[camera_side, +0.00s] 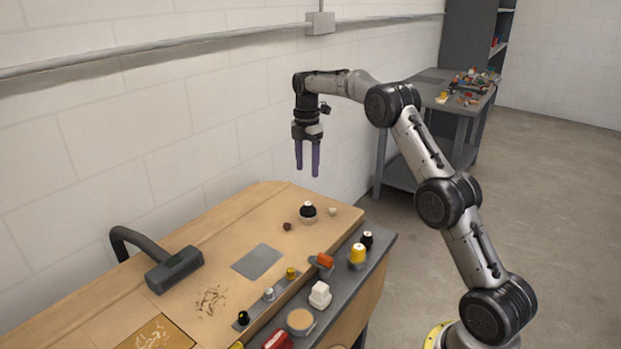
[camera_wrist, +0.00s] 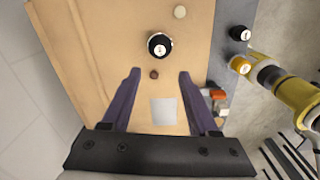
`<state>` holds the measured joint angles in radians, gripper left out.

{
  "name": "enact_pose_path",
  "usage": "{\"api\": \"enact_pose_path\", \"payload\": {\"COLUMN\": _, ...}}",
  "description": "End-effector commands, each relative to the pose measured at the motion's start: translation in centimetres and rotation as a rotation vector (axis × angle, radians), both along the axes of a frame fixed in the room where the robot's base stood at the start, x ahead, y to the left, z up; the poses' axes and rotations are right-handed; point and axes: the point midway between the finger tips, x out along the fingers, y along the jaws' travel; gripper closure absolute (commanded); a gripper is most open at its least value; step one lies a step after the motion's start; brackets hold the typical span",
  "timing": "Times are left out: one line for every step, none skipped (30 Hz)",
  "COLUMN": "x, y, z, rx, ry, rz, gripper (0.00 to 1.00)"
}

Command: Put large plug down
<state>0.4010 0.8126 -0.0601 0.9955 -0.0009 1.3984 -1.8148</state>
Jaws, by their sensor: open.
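My gripper (camera_side: 307,171) is open and empty, pointing down high above the back right part of the wooden bench. Its two purple fingers also show apart in the wrist view (camera_wrist: 160,73). A black knob-like piece with a pale base (camera_side: 308,210) stands upright on the bench below the gripper. It is probably the large plug, but I cannot be sure. In the wrist view this piece (camera_wrist: 159,45) lies beyond the fingertips, roughly midway between their lines. Nothing touches the fingers.
A small brown piece (camera_side: 287,226) and a pale round piece (camera_side: 332,211) lie near the black one. A grey square (camera_side: 257,261) is on the bench. Yellow (camera_side: 357,253) and black (camera_side: 367,239) pieces stand on the grey right edge.

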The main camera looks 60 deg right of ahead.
Motion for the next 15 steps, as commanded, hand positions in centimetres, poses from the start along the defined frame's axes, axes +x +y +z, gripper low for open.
{"api": "enact_pose_path", "payload": {"x": 0.0, "y": 0.0, "z": 0.2, "rx": 0.0, "ry": -0.001, "rz": 0.0, "gripper": 0.4}}
{"api": "enact_pose_path", "payload": {"x": 0.0, "y": 0.0, "z": 0.3, "rx": 0.0, "ry": -0.001, "rz": 0.0, "gripper": 0.4}}
{"api": "enact_pose_path", "payload": {"x": 0.0, "y": 0.0, "z": 0.4, "rx": 0.0, "ry": -0.001, "rz": 0.0, "gripper": 0.4}}
{"api": "enact_pose_path", "payload": {"x": 0.0, "y": 0.1, "z": 0.5, "rx": -0.001, "ry": -0.002, "rz": -0.002, "gripper": 0.4}}
{"api": "enact_pose_path", "payload": {"x": -0.1, "y": 0.2, "z": 0.7, "rx": -0.002, "ry": -0.005, "rz": -0.006, "gripper": 0.4}}
{"api": "enact_pose_path", "payload": {"x": -0.2, "y": 0.5, "z": 1.2, "rx": -0.004, "ry": -0.01, "rz": -0.016, "gripper": 0.4}}
{"api": "enact_pose_path", "payload": {"x": -0.4, "y": 0.8, "z": 1.6, "rx": -0.005, "ry": -0.014, "rz": -0.03, "gripper": 0.4}}
{"api": "enact_pose_path", "payload": {"x": -0.7, "y": 1.3, "z": 2.2, "rx": -0.007, "ry": -0.02, "rz": -0.046, "gripper": 0.4}}
{"api": "enact_pose_path", "payload": {"x": -1.1, "y": 2.0, "z": 3.2, "rx": -0.011, "ry": -0.032, "rz": -0.075, "gripper": 0.4}}
{"api": "enact_pose_path", "payload": {"x": -1.5, "y": 2.6, "z": 4.0, "rx": -0.014, "ry": -0.042, "rz": -0.102, "gripper": 0.4}}
{"api": "enact_pose_path", "payload": {"x": -2.0, "y": 3.4, "z": 4.9, "rx": -0.017, "ry": -0.054, "rz": -0.133, "gripper": 0.4}}
{"api": "enact_pose_path", "payload": {"x": -2.9, "y": 4.5, "z": 6.1, "rx": -0.019, "ry": -0.071, "rz": -0.179, "gripper": 0.4}}
{"api": "enact_pose_path", "payload": {"x": -3.6, "y": 5.3, "z": 7.0, "rx": -0.021, "ry": -0.085, "rz": -0.217, "gripper": 0.4}}
{"api": "enact_pose_path", "payload": {"x": -4.4, "y": 6.2, "z": 7.9, "rx": -0.021, "ry": -0.098, "rz": -0.254, "gripper": 0.4}}
{"api": "enact_pose_path", "payload": {"x": -5.5, "y": 7.3, "z": 8.9, "rx": -0.02, "ry": -0.116, "rz": -0.306, "gripper": 0.4}}
